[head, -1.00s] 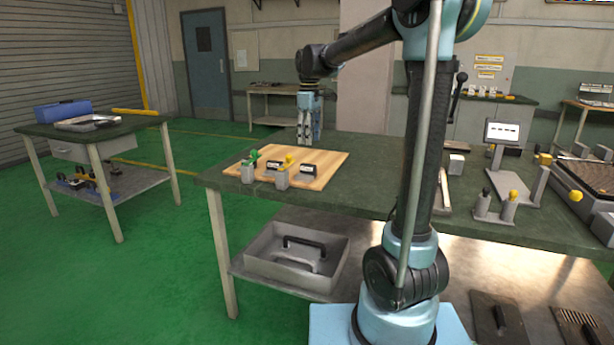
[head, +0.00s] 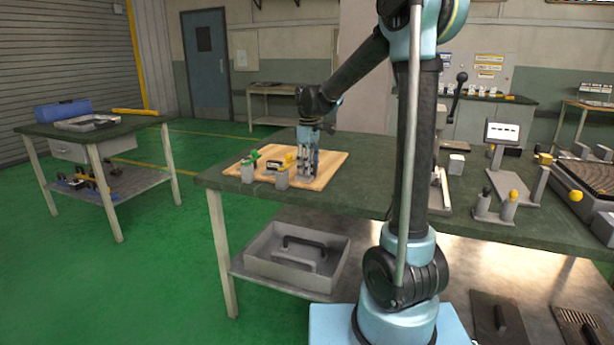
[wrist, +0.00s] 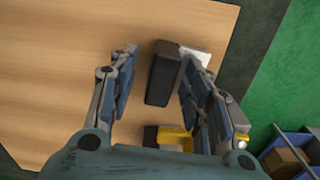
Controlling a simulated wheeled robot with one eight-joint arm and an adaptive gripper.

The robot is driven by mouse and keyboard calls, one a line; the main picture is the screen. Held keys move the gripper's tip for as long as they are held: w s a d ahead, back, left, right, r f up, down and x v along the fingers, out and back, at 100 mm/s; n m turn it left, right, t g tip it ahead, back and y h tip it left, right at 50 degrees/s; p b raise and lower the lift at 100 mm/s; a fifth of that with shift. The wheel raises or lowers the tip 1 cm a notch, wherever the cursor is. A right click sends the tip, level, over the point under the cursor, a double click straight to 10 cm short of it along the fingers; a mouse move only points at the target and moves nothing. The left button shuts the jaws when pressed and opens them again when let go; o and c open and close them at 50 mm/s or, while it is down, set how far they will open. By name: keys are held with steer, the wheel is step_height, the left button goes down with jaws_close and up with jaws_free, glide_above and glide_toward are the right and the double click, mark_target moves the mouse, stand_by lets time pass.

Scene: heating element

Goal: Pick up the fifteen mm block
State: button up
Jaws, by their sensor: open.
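My gripper (head: 307,176) is low over the right part of the wooden board (head: 332,158). In the wrist view my gripper (wrist: 160,58) is open, one finger on each side of a dark block (wrist: 161,74). A pale plate shows at this block's right side, partly behind the right finger. A gap shows between the left finger and the block; the right finger is closer to it. In the head view my gripper hides this block. A second small block with a pale label (head: 266,159) stands further left on the board. I cannot read any size label.
In the wrist view a yellow part (wrist: 174,138) lies close below the fingers.

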steer(key=shift+f, duration=0.2)
jaws_close()
steer(key=shift+r, duration=0.1)
